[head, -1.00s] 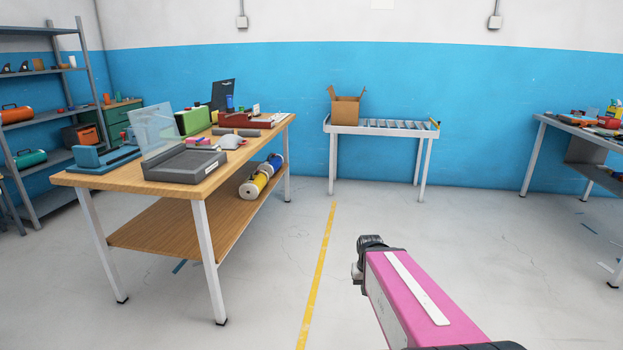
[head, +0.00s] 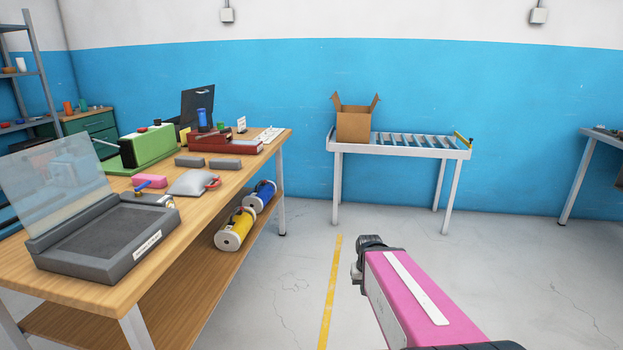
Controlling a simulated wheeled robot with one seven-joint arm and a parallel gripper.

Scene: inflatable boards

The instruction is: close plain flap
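A brown cardboard box (head: 356,125) stands on the left end of a grey roller conveyor against the blue wall. Its top flaps stand up and open; I cannot tell from here which flap is plain. My pink arm link (head: 405,290) reaches up from the bottom of the head view, well short of the box. Its dark end shows, but the gripper's fingers are not visible.
A wooden workbench (head: 125,285) fills the left side, with a grey clear-lidded case (head: 105,245) and several tools on it. The roller conveyor (head: 400,150) has a clear right part. Open floor with a yellow line (head: 330,290) lies between me and the conveyor. Another table (head: 600,140) is at the right edge.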

